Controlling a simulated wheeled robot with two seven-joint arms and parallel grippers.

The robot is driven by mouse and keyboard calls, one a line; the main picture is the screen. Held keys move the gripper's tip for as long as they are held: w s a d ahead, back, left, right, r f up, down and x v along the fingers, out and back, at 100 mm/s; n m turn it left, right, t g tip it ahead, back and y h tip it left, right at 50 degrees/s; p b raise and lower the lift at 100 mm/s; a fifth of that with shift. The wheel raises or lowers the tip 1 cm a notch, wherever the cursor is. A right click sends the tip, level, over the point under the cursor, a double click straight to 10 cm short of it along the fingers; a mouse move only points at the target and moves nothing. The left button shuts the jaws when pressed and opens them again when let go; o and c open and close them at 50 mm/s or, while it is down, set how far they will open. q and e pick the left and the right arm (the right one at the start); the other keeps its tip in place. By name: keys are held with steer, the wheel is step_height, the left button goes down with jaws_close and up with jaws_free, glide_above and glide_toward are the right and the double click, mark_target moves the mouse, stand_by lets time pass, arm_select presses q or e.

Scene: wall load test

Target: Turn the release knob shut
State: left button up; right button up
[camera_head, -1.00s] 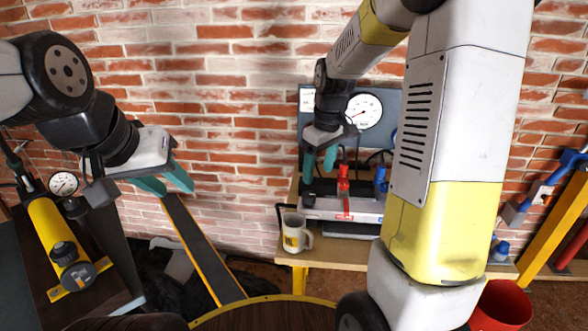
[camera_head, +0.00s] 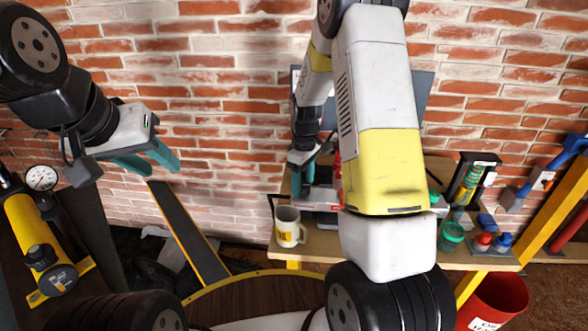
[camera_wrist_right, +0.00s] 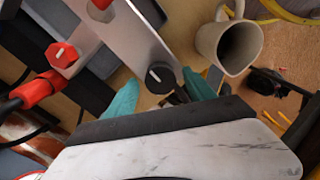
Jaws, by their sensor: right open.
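A round black knob (camera_wrist_right: 160,77) with a white pointer line sits at the end of a pale metal panel (camera_wrist_right: 128,32) in the right wrist view. My right gripper (camera_wrist_right: 162,90) is open, with one teal fingertip on each side of the knob; whether they touch it I cannot tell. In the head view my right gripper (camera_head: 303,180) is low over the workbench, and my arm hides much of the panel. My left gripper (camera_head: 163,168) is open and empty before the brick wall. A yellow cylinder unit (camera_head: 35,240) with a black knob (camera_head: 40,256) stands at the far left.
A mug (camera_head: 288,227) stands on the workbench (camera_head: 380,252) close to my right gripper. A red hexagonal fitting (camera_wrist_right: 62,55) is on the panel. A green jar (camera_head: 451,236) and small bottles stand at right. A red bucket (camera_head: 498,300) is below.

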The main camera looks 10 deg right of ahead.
steer(key=shift+f, duration=0.1)
steer(key=c, duration=1.4)
steer(key=shift+o, duration=0.2)
steer(key=shift+m, duration=0.3)
steer(key=m, duration=0.4)
steer(key=shift+s, duration=0.1)
steer(key=m, duration=0.9)
steer(key=shift+m, duration=2.1)
